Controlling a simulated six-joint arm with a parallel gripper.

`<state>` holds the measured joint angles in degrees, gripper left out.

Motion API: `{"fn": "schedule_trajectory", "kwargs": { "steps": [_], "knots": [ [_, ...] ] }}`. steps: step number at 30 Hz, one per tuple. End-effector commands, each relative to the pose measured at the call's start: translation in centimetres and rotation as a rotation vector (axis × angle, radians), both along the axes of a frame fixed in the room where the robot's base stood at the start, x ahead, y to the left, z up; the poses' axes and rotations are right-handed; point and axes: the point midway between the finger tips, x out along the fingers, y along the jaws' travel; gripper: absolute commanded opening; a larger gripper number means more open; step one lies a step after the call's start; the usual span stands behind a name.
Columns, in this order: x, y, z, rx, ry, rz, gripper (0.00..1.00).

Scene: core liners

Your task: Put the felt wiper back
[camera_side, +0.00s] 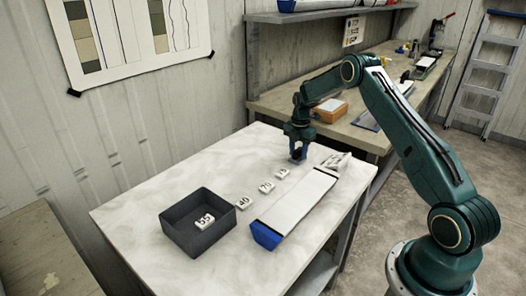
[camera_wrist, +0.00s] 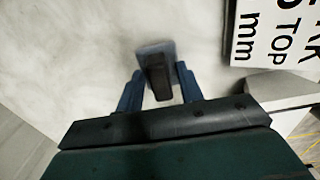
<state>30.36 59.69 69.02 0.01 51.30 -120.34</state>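The felt wiper (camera_wrist: 157,70) shows in the wrist view as a grey block with a dark upright grip, standing on the pale table top. My gripper (camera_wrist: 159,75) has one blue finger on each side of it, with narrow gaps showing between fingers and grip. In the side view my gripper (camera_side: 297,158) points down close to the table's back part. The wiper is hard to make out there, mostly hidden by the fingers.
A long white core liner (camera_side: 296,202) with a blue end lies right of several numbered blocks (camera_side: 244,203). A dark open tray (camera_side: 178,223) holds a block marked 55 (camera_side: 204,221). The table's left side is clear.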

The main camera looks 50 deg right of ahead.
Motion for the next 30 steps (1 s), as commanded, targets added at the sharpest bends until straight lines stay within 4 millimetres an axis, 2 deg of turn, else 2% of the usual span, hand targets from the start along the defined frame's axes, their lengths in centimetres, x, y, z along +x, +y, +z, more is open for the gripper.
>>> {"fn": "schedule_trajectory", "kwargs": {
  "steps": [11,16,23,30],
  "knots": [
    [0.0,0.0,0.1,0.0,-0.001,0.0,0.41],
    [0.1,0.0,1.0,-0.001,-0.002,0.0,0.41],
    [0.1,0.0,3.7,-0.002,-0.003,0.0,0.41],
    [0.1,0.0,7.6,-0.002,-0.003,0.0,0.41]
  ]
}}
